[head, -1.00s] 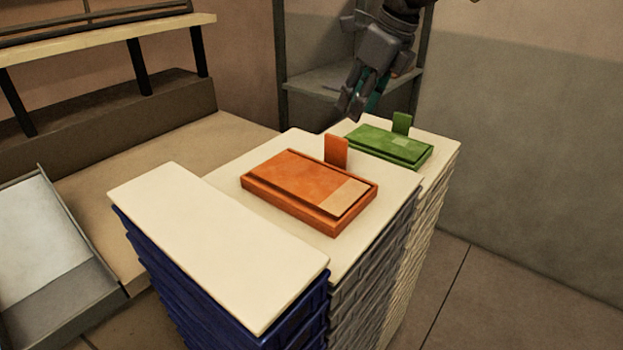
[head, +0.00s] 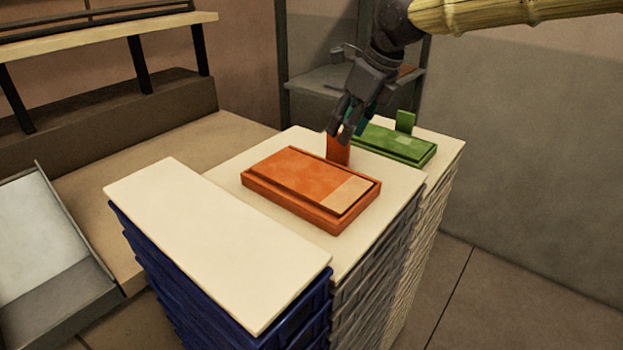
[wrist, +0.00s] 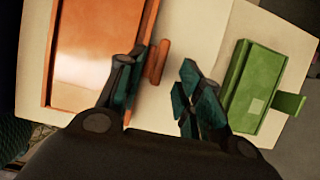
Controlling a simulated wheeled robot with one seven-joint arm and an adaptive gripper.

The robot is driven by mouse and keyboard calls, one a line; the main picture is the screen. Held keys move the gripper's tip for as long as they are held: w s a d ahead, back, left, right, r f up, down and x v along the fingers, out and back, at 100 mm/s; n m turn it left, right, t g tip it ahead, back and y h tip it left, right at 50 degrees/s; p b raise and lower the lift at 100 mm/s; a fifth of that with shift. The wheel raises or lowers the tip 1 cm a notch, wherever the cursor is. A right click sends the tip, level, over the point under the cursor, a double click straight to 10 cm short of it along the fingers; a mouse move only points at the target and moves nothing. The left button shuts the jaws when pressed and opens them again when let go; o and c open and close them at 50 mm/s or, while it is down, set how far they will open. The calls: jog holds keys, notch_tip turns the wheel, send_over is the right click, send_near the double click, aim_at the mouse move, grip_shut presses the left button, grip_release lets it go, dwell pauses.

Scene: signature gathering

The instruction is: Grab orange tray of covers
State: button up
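The orange tray (head: 287,207) lies flat on the white top of the middle stack, with orange covers and a paler patch in it. Its upright orange tab (head: 338,152) stands at its far right side. My gripper (head: 346,130) is just above the tab, fingers pointing down, partly covering the tab's top in the head view. In the wrist view my gripper (wrist: 156,70) is open and empty. The tab (wrist: 158,62) shows between the two fingers, beyond the tips, nearer the left finger. The tray (wrist: 147,25) is at upper left there; contact is not visible.
A green tray (head: 405,155) with its own tab sits on the stack behind, close to my right finger in the wrist view. A blue stack with a bare white top (head: 215,240) stands in front. A grey shelf (head: 310,85) is behind.

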aim_at(337, 163)
jog(key=p+x, duration=0.1)
jog(key=x, duration=0.2)
jog(key=shift+a+f, duration=0.25)
jog(key=shift+f, duration=0.05)
jog(key=shift+w+a+f+p, duration=0.15)
jog(key=shift+f+p, duration=0.2)
jog(key=shift+f, duration=0.25)
jog(key=shift+c, duration=0.2)
grip_shut()
